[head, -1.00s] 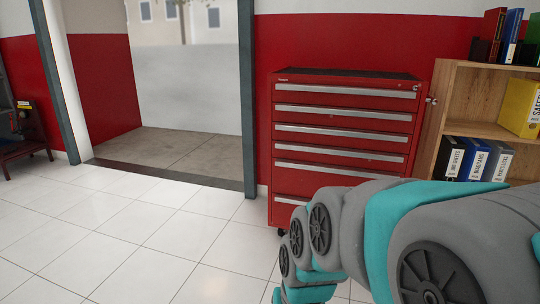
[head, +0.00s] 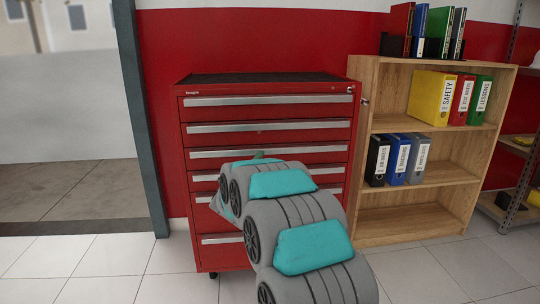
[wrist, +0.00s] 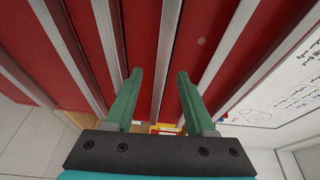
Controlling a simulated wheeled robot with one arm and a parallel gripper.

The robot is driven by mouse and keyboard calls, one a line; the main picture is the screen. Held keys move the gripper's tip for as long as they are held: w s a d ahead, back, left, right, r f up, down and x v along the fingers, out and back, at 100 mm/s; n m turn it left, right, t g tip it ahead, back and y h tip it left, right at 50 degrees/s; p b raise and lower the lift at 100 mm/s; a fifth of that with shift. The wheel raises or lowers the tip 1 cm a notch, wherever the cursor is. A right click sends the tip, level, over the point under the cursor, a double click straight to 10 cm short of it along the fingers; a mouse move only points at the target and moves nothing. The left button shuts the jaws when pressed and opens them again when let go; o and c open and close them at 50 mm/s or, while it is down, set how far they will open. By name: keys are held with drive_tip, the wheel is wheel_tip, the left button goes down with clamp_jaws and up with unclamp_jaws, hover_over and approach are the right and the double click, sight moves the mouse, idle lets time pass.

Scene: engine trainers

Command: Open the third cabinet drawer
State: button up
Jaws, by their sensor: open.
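The red cabinet (head: 265,84) stands against the wall in the head view, with several stacked drawers that all look shut. The third drawer's silver handle (head: 215,153) runs across the cabinet; its lower middle part is close to my arm. My gripper (wrist: 160,74) is open in the wrist view, its two green fingers pointing at the drawer fronts. One silver handle strip (wrist: 168,40) lies between the fingers in that view. I cannot tell which drawer it belongs to or whether the fingers touch it. In the head view, my arm mostly hides the gripper and covers parts of the lower drawers.
A wooden shelf (head: 390,97) with binders stands close at the cabinet's right. A grey door post (head: 140,120) and open doorway are at the left. The white tiled floor (head: 110,265) in front is clear. A whiteboard (wrist: 275,90) shows in the wrist view.

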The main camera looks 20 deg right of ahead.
sight(271, 152)
drive_tip(key=shift+m+h, duration=0.5)
drive_tip(key=x, duration=0.5)
drive_tip(key=p+x, duration=0.1)
drive_tip(key=x, duration=0.2)
drive_tip(key=shift+s+d+r, duration=0.1)
drive_tip(key=shift+s+d, duration=0.25)
drive_tip(key=shift+d, duration=0.05)
drive_tip(key=shift+w+d, duration=0.2)
drive_tip(key=shift+w, duration=0.1)
drive_tip(key=c, duration=0.9)
drive_tip(key=shift+f, duration=0.2)
clamp_jaws()
drive_tip(key=shift+f, duration=0.2)
